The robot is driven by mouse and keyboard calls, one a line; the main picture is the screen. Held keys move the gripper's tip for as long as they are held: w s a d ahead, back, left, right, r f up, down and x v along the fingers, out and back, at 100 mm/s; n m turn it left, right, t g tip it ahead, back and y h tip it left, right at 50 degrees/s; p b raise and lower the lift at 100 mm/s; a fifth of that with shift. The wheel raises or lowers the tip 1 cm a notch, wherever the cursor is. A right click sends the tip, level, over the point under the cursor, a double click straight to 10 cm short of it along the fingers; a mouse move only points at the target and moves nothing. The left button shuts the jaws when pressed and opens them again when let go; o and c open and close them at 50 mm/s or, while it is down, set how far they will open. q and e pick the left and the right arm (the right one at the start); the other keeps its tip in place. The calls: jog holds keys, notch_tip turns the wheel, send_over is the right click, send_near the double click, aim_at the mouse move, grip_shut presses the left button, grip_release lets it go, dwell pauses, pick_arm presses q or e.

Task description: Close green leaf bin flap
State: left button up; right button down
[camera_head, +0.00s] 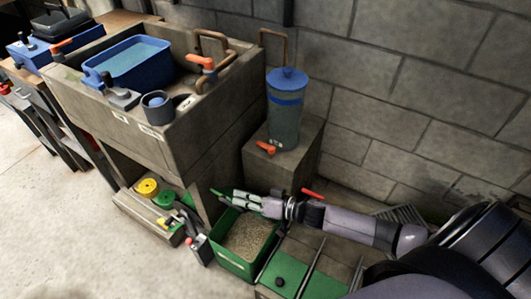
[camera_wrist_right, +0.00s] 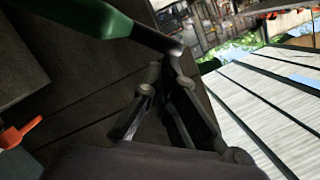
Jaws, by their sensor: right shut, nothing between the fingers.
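The green leaf bin (camera_head: 228,262) stands on the floor beside the stone plinth, with brownish leaf-like litter (camera_head: 248,236) showing inside its open top. A thin green edge (camera_head: 220,193) shows at the back of the bin by my right gripper and looks like the raised flap. My right gripper (camera_head: 238,201) reaches in from the right over the back of the bin, shut and empty. In the right wrist view a green panel (camera_wrist_right: 85,14) lies close to the dark fingers (camera_wrist_right: 178,52); I cannot tell whether they touch. My left gripper is not in view.
A green lid with a black knob (camera_head: 292,279) lies right of the bin. A filter canister (camera_head: 286,112) stands on the plinth (camera_head: 262,166). A stone sink with a blue tub (camera_head: 130,65) is behind left. Floor is free at left.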

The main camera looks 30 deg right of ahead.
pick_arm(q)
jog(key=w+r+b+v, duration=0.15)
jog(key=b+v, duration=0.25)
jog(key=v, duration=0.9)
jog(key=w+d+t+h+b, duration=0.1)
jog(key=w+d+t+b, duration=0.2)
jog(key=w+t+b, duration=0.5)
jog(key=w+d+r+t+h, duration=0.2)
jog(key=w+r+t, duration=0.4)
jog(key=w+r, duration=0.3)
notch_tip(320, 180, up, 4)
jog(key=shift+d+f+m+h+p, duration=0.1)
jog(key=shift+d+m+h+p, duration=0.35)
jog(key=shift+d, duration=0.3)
pick_arm(e)
jog(key=s+a+f+n+h, duration=0.1)
jog(key=s+a+f+n, duration=0.1)
jog(key=f, duration=0.5)
jog(key=s+a+f+n, duration=0.2)
jog(key=a+f, duration=0.3)
jog(key=f, duration=0.2)
jog(key=s+a+f+n+t+h, duration=0.1)
jog(key=s+a+f+n, duration=0.1)
jog(key=a+f, duration=0.2)
notch_tip(320, 180, down, 4)
jog(key=shift+s+r+n+h, duration=0.25)
jog(key=shift+s+n+h, duration=0.05)
jog(key=shift+s+n, duration=0.1)
